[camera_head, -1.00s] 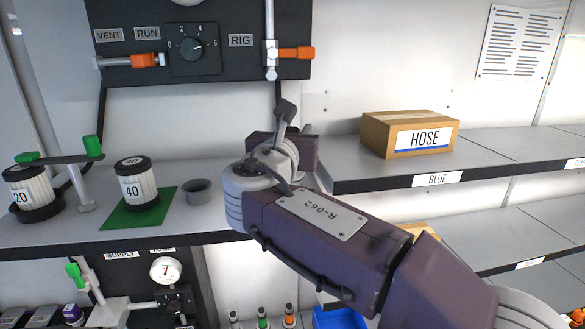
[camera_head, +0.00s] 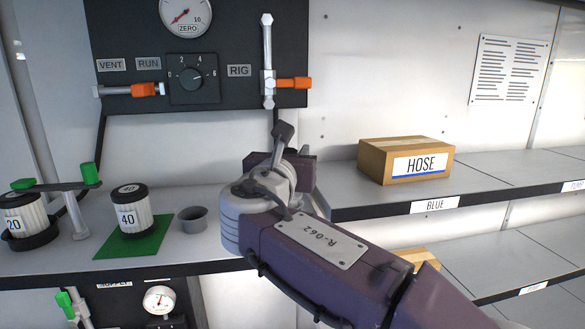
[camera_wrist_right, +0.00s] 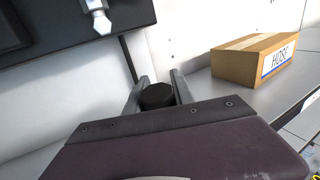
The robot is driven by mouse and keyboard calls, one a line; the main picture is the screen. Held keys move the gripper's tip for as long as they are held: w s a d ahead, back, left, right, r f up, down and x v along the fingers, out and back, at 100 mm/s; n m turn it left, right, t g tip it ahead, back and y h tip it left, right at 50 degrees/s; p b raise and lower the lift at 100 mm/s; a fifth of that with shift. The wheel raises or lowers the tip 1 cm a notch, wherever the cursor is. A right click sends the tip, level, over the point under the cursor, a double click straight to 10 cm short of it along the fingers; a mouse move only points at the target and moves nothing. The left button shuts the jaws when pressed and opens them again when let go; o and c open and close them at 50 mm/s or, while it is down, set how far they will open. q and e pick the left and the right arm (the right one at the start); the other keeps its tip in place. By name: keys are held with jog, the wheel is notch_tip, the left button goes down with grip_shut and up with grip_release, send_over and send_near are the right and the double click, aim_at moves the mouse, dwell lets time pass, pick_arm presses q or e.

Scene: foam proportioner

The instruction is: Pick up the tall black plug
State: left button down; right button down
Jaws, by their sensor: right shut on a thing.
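The tall black plug (camera_wrist_right: 157,96) shows as a dark round top between the grey fingers in the right wrist view. My right gripper (camera_wrist_right: 157,91) is shut on it, with one finger on each side. The plug's lower part is hidden behind the gripper body. In the head view my right wrist and forearm hide the plug and fingertips. I cannot tell whether the plug touches the shelf. My left gripper is not in view.
A HOSE box (camera_head: 405,160) stands on the shelf to the right. A canister marked 40 (camera_head: 127,212) on a green mat (camera_head: 105,248) and a small grey cup (camera_head: 192,220) stand to the left. A black panel (camera_head: 225,65) with valves hangs behind.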

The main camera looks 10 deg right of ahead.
jog(key=s+d+r, duration=0.6)
jog(key=d+r, duration=0.3)
jog(key=r, duration=0.1)
jog(key=shift+s+d, duration=0.35)
jog(key=shift+w+f, duration=0.1)
